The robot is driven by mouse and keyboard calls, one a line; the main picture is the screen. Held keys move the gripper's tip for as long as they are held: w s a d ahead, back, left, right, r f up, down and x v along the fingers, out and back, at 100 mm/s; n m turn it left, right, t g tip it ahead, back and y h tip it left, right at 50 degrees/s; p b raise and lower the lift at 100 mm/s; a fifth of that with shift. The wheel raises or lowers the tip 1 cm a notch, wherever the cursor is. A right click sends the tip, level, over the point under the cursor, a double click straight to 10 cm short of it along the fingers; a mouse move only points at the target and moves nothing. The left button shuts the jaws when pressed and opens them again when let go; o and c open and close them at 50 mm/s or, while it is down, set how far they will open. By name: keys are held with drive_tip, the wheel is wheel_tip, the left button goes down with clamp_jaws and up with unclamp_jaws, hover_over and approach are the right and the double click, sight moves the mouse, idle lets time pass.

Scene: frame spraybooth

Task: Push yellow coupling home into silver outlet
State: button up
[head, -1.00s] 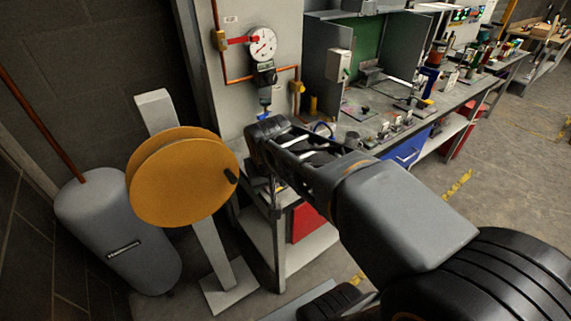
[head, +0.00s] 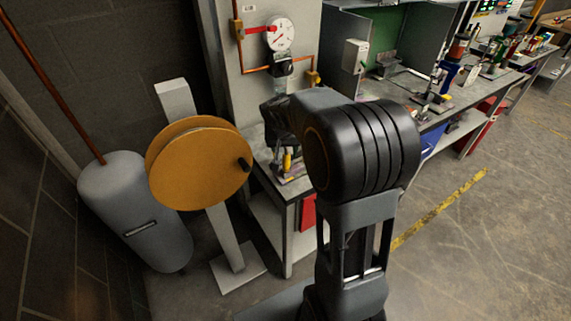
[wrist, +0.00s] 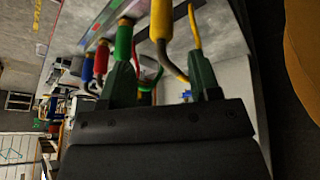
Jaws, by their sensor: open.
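In the wrist view my gripper (wrist: 160,66) is open, its two dark green fingers apart. In the head view my arm hides the gripper's fingers; a small yellow piece (head: 287,162) shows at the bench corner below my wrist. I cannot pick out the silver outlet in either view.
An orange hose reel (head: 195,165) stands left of the bench (head: 290,190), with a grey tank (head: 135,210) behind it. A pressure gauge (head: 281,34) and copper pipes are on the wall panel above. Open floor (head: 470,250) lies to the right.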

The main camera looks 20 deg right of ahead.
sight(286, 152)
drive_tip(key=shift+p+x, duration=0.6)
drive_tip(key=shift+x, duration=2.1)
drive_tip(key=shift+s+a, duration=0.1)
drive_tip(key=shift+a, duration=0.1)
drive_tip(key=shift+c, duration=0.4)
clamp_jaws()
